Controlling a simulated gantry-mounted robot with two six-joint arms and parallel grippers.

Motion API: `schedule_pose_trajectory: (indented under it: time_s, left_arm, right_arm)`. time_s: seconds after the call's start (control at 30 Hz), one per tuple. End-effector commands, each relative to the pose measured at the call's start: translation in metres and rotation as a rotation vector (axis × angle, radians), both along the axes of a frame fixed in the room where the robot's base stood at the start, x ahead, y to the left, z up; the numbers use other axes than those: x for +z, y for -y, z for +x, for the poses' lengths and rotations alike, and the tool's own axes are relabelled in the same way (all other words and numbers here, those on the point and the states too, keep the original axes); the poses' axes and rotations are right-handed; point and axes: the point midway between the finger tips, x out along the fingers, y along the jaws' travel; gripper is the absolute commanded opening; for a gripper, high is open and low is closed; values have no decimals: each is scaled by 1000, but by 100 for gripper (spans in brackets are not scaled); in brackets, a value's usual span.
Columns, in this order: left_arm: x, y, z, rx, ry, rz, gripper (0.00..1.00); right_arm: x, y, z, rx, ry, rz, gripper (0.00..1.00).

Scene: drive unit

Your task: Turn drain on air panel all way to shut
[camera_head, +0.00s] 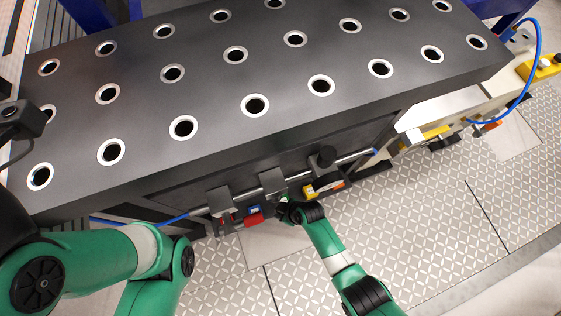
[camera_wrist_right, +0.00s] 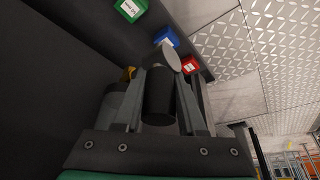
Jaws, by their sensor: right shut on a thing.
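The air panel's row of fittings runs along a grey pipe (camera_head: 235,196) on the front of the black unit. My right gripper (camera_head: 284,210) is at this row, just right of a blue tag (camera_head: 254,210) and a red part (camera_head: 253,220). In the right wrist view, its fingers (camera_wrist_right: 163,95) are shut on a dark knob (camera_wrist_right: 158,98) with a grey round end. I cannot read its label or tell how far it is turned. Green (camera_wrist_right: 131,9), blue (camera_wrist_right: 166,37) and red (camera_wrist_right: 190,64) tags sit beyond it. My left gripper is out of view.
The black top with round holes (camera_head: 210,100) overhangs the panel. Yellow and orange fittings (camera_head: 325,188) sit close to the right gripper's right. A blue hose (camera_head: 540,50) loops at far right. The metal plate floor (camera_head: 430,220) is clear.

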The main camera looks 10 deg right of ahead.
Motion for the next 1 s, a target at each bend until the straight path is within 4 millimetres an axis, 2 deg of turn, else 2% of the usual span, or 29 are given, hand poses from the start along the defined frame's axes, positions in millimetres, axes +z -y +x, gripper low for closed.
schedule_pose_trajectory:
  time_s: [0.7,0.83,1.0]
  left_arm:
    - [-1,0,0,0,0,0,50]
    - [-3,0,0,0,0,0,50]
    - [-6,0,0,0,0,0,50]
  right_arm:
    - [-2,2,-1,-1,-6,10,0]
    - [-3,5,0,-5,-27,84,0]
    - [-5,11,1,-7,-68,260,0]
